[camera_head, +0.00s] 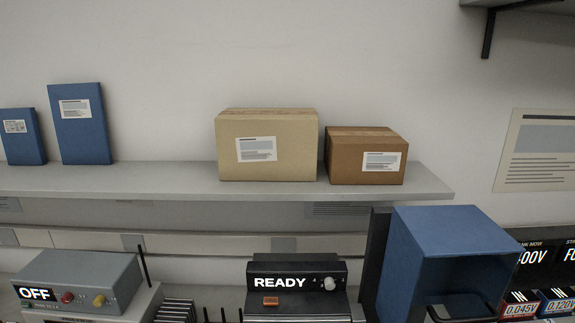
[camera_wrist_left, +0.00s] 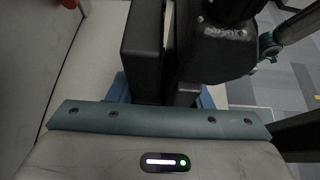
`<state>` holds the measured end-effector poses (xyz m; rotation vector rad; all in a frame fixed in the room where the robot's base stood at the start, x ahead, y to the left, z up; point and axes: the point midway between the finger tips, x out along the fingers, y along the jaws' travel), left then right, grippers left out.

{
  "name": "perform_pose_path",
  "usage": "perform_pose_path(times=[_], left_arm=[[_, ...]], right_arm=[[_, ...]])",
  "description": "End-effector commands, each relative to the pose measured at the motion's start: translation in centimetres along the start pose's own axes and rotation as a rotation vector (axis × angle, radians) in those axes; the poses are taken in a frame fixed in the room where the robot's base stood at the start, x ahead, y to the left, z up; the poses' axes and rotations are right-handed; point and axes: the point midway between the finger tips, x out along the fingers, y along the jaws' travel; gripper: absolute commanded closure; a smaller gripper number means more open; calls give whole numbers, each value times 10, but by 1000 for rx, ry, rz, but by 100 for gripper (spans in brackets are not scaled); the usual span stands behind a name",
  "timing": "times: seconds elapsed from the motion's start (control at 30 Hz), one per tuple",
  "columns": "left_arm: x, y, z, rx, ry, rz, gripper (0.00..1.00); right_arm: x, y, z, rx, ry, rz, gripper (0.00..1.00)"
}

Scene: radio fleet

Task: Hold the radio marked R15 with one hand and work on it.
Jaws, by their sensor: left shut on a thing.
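No mark R15 can be read in either view. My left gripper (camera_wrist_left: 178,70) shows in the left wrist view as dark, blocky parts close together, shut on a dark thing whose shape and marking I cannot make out. My left gripper is out of the head view, and my right gripper is in neither view. In the head view, a black unit reading READY (camera_head: 298,284) stands at the bottom middle. A grey box reading OFF (camera_head: 82,277), with a red and a yellow knob, stands at the lower left.
A blue open-fronted box (camera_head: 436,232) stands at the lower right, beside displays with voltage readings (camera_head: 532,257). A grey shelf (camera_head: 150,180) above carries two cartons, tan (camera_head: 266,164) and brown (camera_head: 345,175), and two blue binders (camera_head: 80,140). Thin dark rods rise at the bottom edge.

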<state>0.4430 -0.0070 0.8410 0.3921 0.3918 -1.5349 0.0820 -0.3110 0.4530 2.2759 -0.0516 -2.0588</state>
Motion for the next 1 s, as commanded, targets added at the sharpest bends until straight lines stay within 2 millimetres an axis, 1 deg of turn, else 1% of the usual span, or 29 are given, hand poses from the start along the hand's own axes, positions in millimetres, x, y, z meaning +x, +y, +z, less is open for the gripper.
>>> perform_pose_path(times=[0.33,0.37,0.4,0.47,0.5,0.73,0.83,0.93,1.0], left_arm=[[0,-1,-1,-2,1,-2,67],[0,-1,-1,-2,1,-2,53],[0,-1,-1,-2,1,-2,45],[0,-1,-1,-2,1,-1,33],[0,-1,-1,-1,1,-1,29],[0,0,0,0,0,0,29],[-4,0,-1,0,1,0,29],[-15,0,-2,0,4,1,29],[-28,0,-1,2,4,1,29]], right_arm=[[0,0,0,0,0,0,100],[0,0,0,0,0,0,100],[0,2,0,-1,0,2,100],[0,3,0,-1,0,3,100],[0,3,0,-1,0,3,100],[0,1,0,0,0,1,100],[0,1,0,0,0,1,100],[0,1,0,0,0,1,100],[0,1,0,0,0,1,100]])
